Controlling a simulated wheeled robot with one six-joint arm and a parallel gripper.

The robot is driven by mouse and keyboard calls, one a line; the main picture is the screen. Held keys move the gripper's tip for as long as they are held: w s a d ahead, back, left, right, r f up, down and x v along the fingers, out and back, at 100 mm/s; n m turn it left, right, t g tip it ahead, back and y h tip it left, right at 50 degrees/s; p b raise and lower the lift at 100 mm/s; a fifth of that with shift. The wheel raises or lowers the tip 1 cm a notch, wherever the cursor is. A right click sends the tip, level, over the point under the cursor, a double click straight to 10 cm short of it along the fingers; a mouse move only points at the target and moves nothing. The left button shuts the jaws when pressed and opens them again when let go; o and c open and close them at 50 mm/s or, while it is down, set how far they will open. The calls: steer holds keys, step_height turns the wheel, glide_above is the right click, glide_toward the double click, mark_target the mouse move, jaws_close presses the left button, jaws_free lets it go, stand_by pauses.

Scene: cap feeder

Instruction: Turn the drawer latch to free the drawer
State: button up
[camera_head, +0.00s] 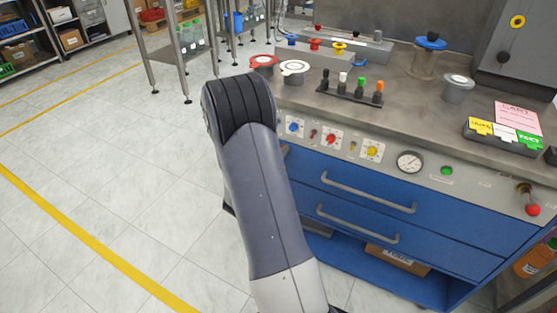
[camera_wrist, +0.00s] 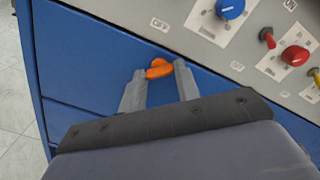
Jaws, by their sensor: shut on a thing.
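In the wrist view the orange drawer latch (camera_wrist: 158,69) sits on the blue front near its top edge, just below the grey control panel. My gripper (camera_wrist: 160,72) has its two grey fingers on either side of the latch, shut on it. The latch's exact angle is hard to tell, as the fingers cover its ends. The blue drawers (camera_head: 365,190) have grey bar handles and look closed in the head view. There my arm hides the latch and the gripper.
The control panel (camera_wrist: 258,45) above the latch carries a blue knob (camera_wrist: 230,8) and a red knob (camera_wrist: 295,56). The bench top (camera_head: 400,110) holds caps, a peg rack (camera_head: 349,94) and labelled blocks. The floor (camera_head: 120,180) left of the bench is clear.

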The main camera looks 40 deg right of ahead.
steer(key=shift+f+m+b, duration=0.1)
steer(key=shift+m+b, duration=3.4)
steer(key=shift+m, duration=0.6)
steer(key=o, duration=1)
steer(key=p+v, duration=0.2)
steer(key=v, duration=0.8)
steer(key=shift+s+a, duration=0.15)
steer(key=shift+a, duration=0.2)
steer(key=shift+d, duration=0.1)
